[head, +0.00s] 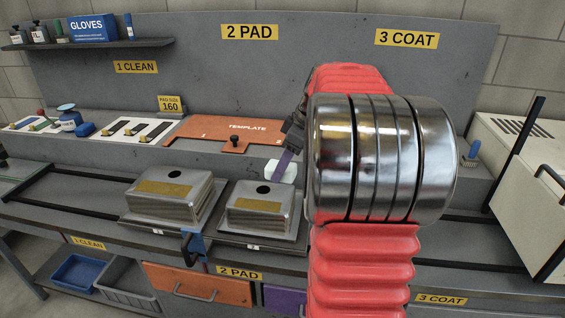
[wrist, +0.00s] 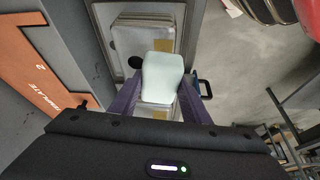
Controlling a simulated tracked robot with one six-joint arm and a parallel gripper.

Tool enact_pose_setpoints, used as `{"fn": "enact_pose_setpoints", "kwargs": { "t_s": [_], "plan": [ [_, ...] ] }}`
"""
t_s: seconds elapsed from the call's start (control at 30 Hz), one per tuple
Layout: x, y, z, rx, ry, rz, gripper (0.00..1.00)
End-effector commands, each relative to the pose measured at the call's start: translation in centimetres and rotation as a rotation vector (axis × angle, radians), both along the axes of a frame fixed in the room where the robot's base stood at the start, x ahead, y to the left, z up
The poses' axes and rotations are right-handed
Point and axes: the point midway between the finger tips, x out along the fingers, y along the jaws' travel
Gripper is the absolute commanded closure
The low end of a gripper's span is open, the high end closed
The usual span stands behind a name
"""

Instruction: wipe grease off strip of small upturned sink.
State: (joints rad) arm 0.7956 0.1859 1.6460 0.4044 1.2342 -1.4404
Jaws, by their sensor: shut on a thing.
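Two upturned steel sinks lie on the bench in the head view, a left one (head: 205,190) and a slightly smaller-looking right one (head: 285,213). Each has a dark drain hole and a yellowish-brown strip, the left strip (head: 162,187) and the right strip (head: 258,205). My gripper (head: 284,166) is shut on a white wipe (head: 275,172), above the back right of the right sink. In the wrist view the purple fingers of my gripper (wrist: 163,96) hold the wipe (wrist: 161,74) over a sink (wrist: 127,38), hiding the middle of its strip (wrist: 164,45). Contact is not visible.
An orange template (head: 205,132) lies on the ledge behind the sinks, beside a white board (head: 120,131) with dark pieces. A blue clamp (head: 193,245) sits at the bench front between the sinks. A pale machine (head: 520,160) stands at the right. My arm hides the bench's middle right.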

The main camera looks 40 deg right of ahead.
Motion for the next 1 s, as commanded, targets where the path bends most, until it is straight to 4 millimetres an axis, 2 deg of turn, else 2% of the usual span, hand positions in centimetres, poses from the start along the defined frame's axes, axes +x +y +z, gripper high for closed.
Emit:
{"fn": "enact_pose_setpoints", "kwargs": {
  "t_s": [0.3, 0.8, 1.0],
  "plan": [
    [0.0, 0.0, -2.8, 0.001, 0.001, -0.001, 0.75],
    [0.0, 0.0, -3.5, -0.001, 0.0, -0.004, 0.75],
    [1.1, 1.5, -4.8, 0.002, 0.001, -0.047, 0.75]
  ]
}}
